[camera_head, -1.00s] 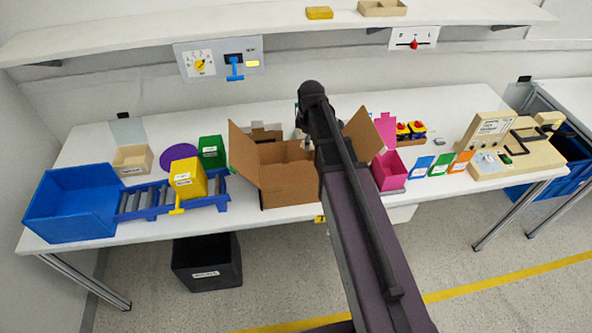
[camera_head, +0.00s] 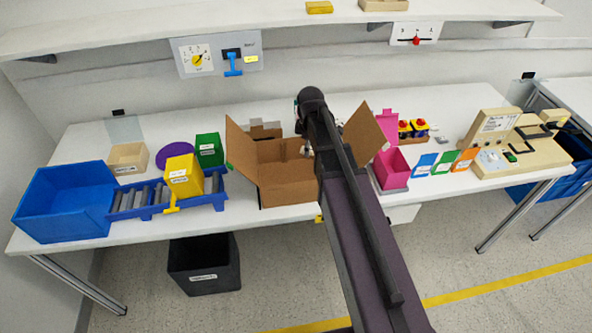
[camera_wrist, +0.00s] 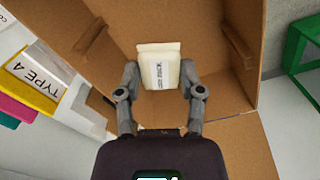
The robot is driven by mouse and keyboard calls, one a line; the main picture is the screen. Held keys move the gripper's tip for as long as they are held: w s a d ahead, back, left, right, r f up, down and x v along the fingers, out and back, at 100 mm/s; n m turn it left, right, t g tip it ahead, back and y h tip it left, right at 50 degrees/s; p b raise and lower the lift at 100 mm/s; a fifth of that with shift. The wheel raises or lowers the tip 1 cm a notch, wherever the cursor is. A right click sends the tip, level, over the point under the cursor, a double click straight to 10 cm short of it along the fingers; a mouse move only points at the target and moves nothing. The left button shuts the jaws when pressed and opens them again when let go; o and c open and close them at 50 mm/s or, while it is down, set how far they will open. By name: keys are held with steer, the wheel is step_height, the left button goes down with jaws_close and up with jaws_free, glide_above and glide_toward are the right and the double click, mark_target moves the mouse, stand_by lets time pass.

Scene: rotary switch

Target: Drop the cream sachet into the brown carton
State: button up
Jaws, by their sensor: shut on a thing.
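The brown carton (camera_head: 285,187) stands open on the table with its flaps spread. In the wrist view its walls and floor (camera_wrist: 205,40) surround my fingers from behind. The cream sachet (camera_wrist: 160,62) is upright between the fingertips of my gripper (camera_wrist: 160,80), which is shut on it. In the wrist view the sachet appears over the carton's opening; its exact height is unclear.
A green box (camera_head: 209,150), a yellow box (camera_head: 184,176) and a blue bin (camera_head: 65,203) stand left of the carton. A pink box (camera_head: 391,170) and coloured cards (camera_head: 443,162) stand to the right. A shelf runs above.

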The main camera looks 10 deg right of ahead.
steer(key=shift+f+b, duration=0.6)
steer(key=shift+f, duration=0.3)
steer(key=o, duration=0.8)
steer(key=shift+s+d+m, duration=0.1)
steer(key=shift+s+m, duration=3.25)
steer(key=shift+s, duration=0.7)
steer(key=shift+s+d+m, duration=0.1)
steer(key=shift+s+m, duration=3.25)
steer(key=shift+s, duration=0.65)
